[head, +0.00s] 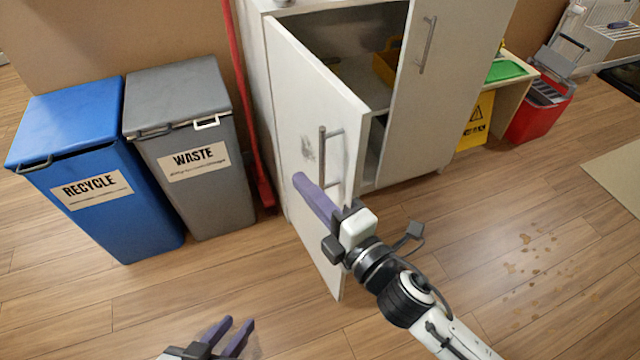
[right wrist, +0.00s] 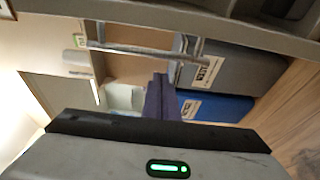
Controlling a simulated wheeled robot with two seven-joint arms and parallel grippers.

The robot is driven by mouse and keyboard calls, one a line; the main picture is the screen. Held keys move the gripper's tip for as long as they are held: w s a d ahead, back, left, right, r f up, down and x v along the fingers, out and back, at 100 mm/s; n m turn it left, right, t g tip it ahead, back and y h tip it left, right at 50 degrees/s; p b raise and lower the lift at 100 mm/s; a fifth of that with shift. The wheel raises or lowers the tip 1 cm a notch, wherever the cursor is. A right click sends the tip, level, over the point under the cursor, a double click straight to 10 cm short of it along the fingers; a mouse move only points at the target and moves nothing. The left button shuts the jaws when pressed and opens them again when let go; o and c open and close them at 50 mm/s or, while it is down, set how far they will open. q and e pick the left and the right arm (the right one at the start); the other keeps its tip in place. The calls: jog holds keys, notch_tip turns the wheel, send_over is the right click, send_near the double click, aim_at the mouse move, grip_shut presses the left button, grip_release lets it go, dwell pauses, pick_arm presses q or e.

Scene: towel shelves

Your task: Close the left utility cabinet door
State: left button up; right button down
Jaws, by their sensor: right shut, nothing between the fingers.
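The left utility cabinet door (head: 315,105) is white and stands open, swung out from the cabinet, with its upright metal handle (head: 323,155) facing me in the head view. My right gripper (head: 299,180) is shut and empty. Its purple fingers lie in front of the door, beside the lower end of the handle; I cannot tell if they touch it. In the right wrist view the closed fingers (right wrist: 158,98) point at the scene below a grey bar that looks like the handle (right wrist: 140,49). My left gripper (head: 232,337) is open and empty, low over the floor.
The cabinet's right door (head: 445,85) looks shut; a yellow item (head: 387,62) sits inside the opening. Grey waste bin (head: 185,95), blue recycle bin (head: 75,120) and a red-handled tool (head: 242,90) stand left of the door. A yellow sign (head: 477,120) and red bucket (head: 540,115) stand right.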

jog(key=shift+w+d, duration=0.2)
jog(key=shift+d, duration=1)
